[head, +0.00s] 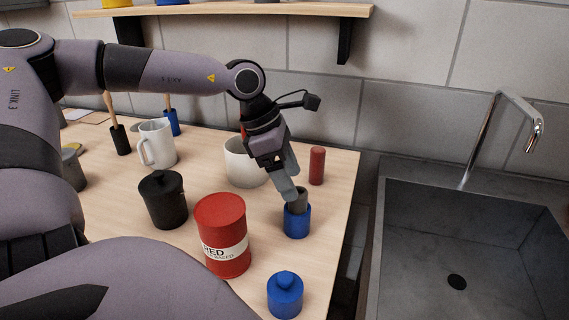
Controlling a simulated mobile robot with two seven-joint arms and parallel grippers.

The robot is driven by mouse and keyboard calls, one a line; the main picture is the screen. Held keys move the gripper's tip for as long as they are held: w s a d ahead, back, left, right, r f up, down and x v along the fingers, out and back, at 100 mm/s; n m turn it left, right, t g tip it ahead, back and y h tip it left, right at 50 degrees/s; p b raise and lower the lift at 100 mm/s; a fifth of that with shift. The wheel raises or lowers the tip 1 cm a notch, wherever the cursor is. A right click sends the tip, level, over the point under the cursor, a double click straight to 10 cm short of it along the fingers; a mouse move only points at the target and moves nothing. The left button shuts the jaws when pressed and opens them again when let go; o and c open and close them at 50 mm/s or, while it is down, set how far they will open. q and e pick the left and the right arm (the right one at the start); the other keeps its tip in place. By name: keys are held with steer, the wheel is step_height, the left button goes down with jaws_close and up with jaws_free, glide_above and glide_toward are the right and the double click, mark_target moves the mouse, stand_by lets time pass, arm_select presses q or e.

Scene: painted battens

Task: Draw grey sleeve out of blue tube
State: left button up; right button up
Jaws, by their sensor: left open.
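The blue tube (296,221) stands upright near the right edge of the wooden table. The grey sleeve (301,201) sticks up a little out of its top; the rest of the sleeve is hidden inside the tube. My left gripper (292,193) reaches down from above with its fingers at the sleeve's exposed top. It is open, and one finger partly covers the sleeve. I cannot tell whether the finger touches the sleeve. My right gripper is not in view.
A red can (222,236), black lidded pot (162,200) and blue lidded jar (285,295) stand in front and left. A white pot (244,163) and red cylinder (317,166) stand behind. A sink (470,240) lies right, past the table edge. A shelf (230,11) hangs above.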

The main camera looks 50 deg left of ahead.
arm_select(q)
steer(key=shift+x, duration=2.45)
steer(key=c, duration=1.1)
steer(key=shift+r+p, duration=1.35)
steer(key=shift+r, duration=1.4)
steer(key=shift+c, duration=0.2)
steer(key=shift+r+p, duration=0.3)
steer(key=shift+r, duration=0.85)
steer(key=shift+r, duration=0.1)
steer(key=shift+r, duration=1.45)
